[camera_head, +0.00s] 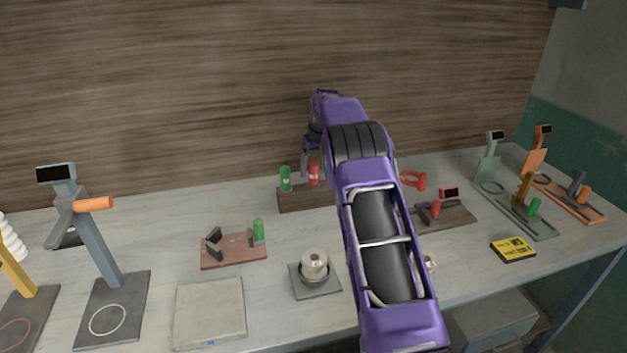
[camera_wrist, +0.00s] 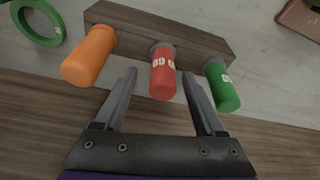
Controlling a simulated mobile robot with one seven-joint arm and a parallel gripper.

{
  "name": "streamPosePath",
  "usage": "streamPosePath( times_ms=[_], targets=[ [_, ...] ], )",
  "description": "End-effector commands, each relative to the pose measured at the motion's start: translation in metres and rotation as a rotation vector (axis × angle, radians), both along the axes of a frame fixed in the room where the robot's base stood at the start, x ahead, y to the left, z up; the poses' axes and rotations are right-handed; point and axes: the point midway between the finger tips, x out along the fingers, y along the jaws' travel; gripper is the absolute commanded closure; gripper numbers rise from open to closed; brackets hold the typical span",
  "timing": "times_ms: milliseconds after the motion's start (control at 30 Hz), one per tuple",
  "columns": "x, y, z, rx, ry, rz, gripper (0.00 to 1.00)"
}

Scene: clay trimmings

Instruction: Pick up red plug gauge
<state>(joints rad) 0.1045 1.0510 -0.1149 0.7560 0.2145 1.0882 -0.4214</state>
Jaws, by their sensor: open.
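The red plug gauge (camera_wrist: 162,78) stands in the middle of a dark wooden block (camera_wrist: 205,41) in the wrist view. It has pale markings and a grey collar at its base. It also shows in the head view (camera_head: 314,174), partly hidden by my gripper. My gripper (camera_wrist: 163,80) is open, its two fingers reaching to either side of the red gauge. The fingers look apart from it. In the head view my gripper (camera_head: 307,160) is at the block, largely hidden by my purple arm.
An orange gauge (camera_wrist: 89,55) and a green gauge (camera_wrist: 222,86) stand on the same block, close outside my fingers. A green ring (camera_wrist: 40,37) lies nearby. In the head view, gauge stands and a yellow box (camera_head: 513,249) sit on the grey table (camera_head: 170,235). A wooden wall rises behind.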

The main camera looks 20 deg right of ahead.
Motion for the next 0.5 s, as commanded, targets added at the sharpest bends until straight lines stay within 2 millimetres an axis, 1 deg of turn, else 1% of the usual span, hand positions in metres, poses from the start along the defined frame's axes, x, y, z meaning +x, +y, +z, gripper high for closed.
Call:
streamPosePath(
  times_ms=[33,167,233,400,433,500],
  targets=[
    [0.001,0.003,-0.01,0.0,0.004,0.001,0.28],
    [0.006,0.004,-0.027,0.001,0.002,0.0,0.28],
    [0.007,0.004,-0.03,0.001,0.0,0.0,0.28],
    [0.008,0.004,-0.03,0.001,0.0,0.0,0.28],
    [0.007,0.005,-0.031,0.001,0.0,0.0,0.3],
    [0.007,0.004,-0.031,0.001,0.0,0.0,0.43]
  ],
)
